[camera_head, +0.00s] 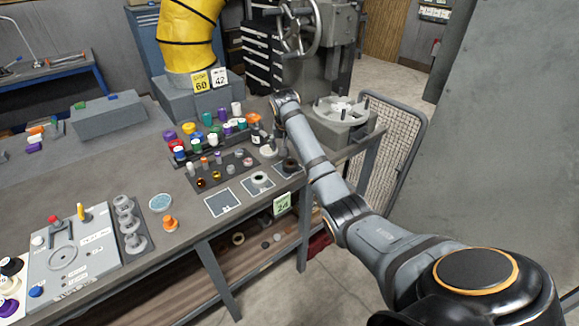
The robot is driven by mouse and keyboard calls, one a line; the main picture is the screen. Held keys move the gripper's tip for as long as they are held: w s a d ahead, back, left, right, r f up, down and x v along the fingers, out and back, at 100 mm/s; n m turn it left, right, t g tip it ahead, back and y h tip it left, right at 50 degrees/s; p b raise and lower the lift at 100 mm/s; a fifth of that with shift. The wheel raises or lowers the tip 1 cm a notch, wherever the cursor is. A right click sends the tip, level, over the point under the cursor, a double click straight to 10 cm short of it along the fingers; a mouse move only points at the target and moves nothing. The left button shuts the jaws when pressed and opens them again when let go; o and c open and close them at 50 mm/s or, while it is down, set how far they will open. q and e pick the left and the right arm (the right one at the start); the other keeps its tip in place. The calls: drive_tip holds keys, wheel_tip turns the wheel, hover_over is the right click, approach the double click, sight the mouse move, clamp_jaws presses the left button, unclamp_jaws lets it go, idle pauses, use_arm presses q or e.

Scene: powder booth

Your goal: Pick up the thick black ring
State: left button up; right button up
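A thick black ring (290,165) appears to lie on the bench at the right end of a row of outlined square mats, close beside my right arm; it is small and partly hidden. My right arm reaches in from the lower right. Its wrist is above the back right part of the bench, and my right gripper (271,139) appears to point down near the small parts there. Its fingers are too small and dark to show whether they are open or shut. My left gripper is not in view.
A rack of colourful spools and caps (213,135) stands left of my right gripper. A control panel (75,252) lies at front left. A machine (335,105) stands behind my arm.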

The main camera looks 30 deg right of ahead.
hover_over(290, 161)
drive_tip(key=s+a, duration=0.2)
drive_tip(key=s, duration=0.1)
drive_tip(key=f, duration=0.4)
drive_tip(key=shift+w+f+p, duration=0.2)
drive_tip(key=shift+f+p, duration=0.1)
drive_tip(key=shift+f, duration=0.1)
drive_tip(key=shift+f+p, duration=0.25)
drive_tip(key=shift+p, duration=0.05)
drive_tip(key=x, duration=0.4)
drive_tip(key=shift+f, duration=0.4)
drive_tip(key=shift+r, duration=0.1)
drive_tip(key=c, duration=1.4)
drive_tip(key=shift+c, duration=0.2)
drive_tip(key=shift+r, duration=0.1)
